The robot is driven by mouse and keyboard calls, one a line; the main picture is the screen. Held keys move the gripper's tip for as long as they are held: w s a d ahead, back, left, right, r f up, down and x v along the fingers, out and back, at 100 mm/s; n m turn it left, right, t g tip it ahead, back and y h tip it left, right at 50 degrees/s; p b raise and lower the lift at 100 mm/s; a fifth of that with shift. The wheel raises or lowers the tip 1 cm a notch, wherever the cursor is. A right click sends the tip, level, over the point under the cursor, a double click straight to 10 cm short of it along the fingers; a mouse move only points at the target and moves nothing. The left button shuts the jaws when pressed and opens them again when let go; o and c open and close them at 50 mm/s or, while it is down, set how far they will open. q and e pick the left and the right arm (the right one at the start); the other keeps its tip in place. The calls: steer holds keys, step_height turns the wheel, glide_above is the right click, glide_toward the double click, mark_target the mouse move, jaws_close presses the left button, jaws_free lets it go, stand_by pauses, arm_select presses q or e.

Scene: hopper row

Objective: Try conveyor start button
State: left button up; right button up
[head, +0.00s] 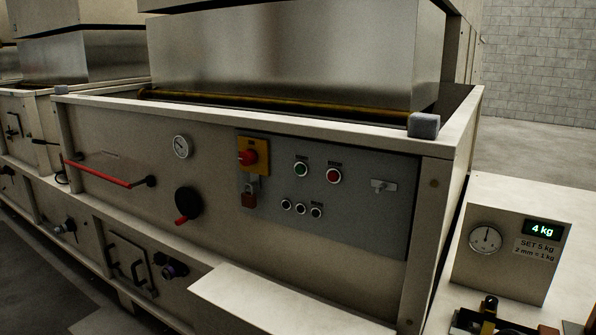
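A grey control panel (350,225) is set in the front of the beige hopper housing. On it is a green round button (301,169) in a pale ring, with a small label above that is too small to read. A red round button (334,177) sits just right of it. To their left is a red knob on a yellow plate (262,157), with a padlock-like reddish tag (249,198) hanging below. Several small dark round buttons or lamps (300,208) sit in a row underneath. A silver latch-like handle (383,186) is at right. Neither gripper is in view.
A pale flat ledge (270,300) juts out below the panel. Left are a dial gauge (182,146), a black knob with red lever (188,203) and a red bar handle (100,174). At right a box (510,240) shows 4 kg, labelled "SET 5 kg".

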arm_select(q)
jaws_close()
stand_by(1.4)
